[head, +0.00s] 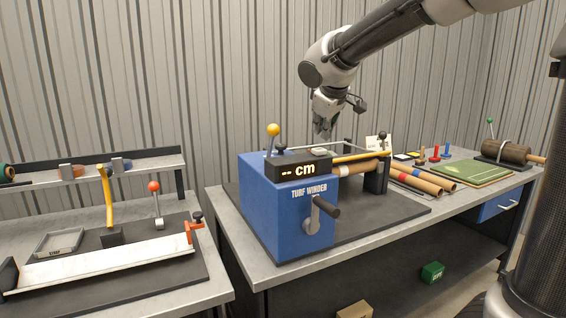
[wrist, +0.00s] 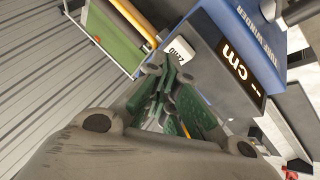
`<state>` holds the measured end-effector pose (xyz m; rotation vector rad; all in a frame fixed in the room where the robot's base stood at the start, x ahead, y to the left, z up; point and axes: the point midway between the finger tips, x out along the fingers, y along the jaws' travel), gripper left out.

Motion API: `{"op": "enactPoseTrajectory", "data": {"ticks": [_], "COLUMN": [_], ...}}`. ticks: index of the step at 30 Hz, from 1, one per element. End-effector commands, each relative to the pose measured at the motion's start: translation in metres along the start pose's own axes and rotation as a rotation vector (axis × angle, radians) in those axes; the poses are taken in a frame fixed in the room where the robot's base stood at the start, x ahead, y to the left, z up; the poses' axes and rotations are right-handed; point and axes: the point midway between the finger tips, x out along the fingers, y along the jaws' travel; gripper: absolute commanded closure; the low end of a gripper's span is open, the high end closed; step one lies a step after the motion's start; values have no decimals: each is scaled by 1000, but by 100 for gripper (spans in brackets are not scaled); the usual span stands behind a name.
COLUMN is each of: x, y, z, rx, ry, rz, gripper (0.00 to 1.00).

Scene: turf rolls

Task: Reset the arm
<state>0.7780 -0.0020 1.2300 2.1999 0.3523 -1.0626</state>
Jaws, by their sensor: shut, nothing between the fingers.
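My arm reaches in from the top right of the head view. My gripper (head: 324,128) points down, shut and empty, above the back of the blue turf winder (head: 283,205). The green fingers also show in the wrist view (wrist: 168,82). The winder's display (head: 298,169) reads "-- cm". A yellow-knobbed lever (head: 273,131) stands on its top and a dark-handled crank (head: 322,207) is on its front. The wrist view shows the winder (wrist: 255,40) upside down, with a white "ZERO" label (wrist: 180,50) close beyond the fingers. I see no contact between gripper and winder.
Cardboard tubes (head: 422,180), a green turf sheet (head: 472,172) and a brown roll (head: 505,151) lie along the bench to the right. The left bench (head: 215,280) carries a white trough (head: 100,265) and a red-knobbed lever (head: 154,187). A corrugated wall stands behind.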

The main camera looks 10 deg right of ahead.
Motion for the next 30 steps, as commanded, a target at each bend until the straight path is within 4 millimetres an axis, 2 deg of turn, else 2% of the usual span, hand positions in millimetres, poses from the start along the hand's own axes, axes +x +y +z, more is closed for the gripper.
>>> {"op": "enactPoseTrajectory", "data": {"ticks": [2,4,9,12,13,15,18,21,30], "x": [3,-8,-53,-78,-84,-93,-104,-112,-111], "y": [-22,-36,-73,-97,-102,-108,-104,-98,-96], "z": [46,100,233,290,302,321,332,336,336], "rx": [53,139,395,540,574,637,688,716,721], "ry": [-95,-180,-332,-361,-359,-341,-304,-281,-283], "rz": [-56,-104,-199,-228,-230,-221,-185,-158,-154], "gripper": [100,100,100,100,100,100,100,100,100]}}
